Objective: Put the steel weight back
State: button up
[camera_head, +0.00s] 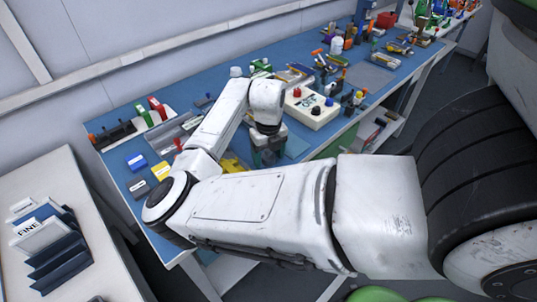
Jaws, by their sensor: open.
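My gripper (266,157) points down over the blue-topped workbench (113,158), close to its front edge and just left of a white control box. Its dark fingers are small and partly shaded in this view, and it is open. I see nothing clearly held in it. I cannot pick out the steel weight; it may be too small to tell or hidden behind my white arm, which covers much of the bench's front middle.
The white control box (312,108) has red and black knobs. Several tools and bottles crowd the back and right. A side table at left holds a dark rack (62,262).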

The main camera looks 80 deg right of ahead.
notch_tip(320, 180, up, 12)
jog(key=shift+r, duration=0.2)
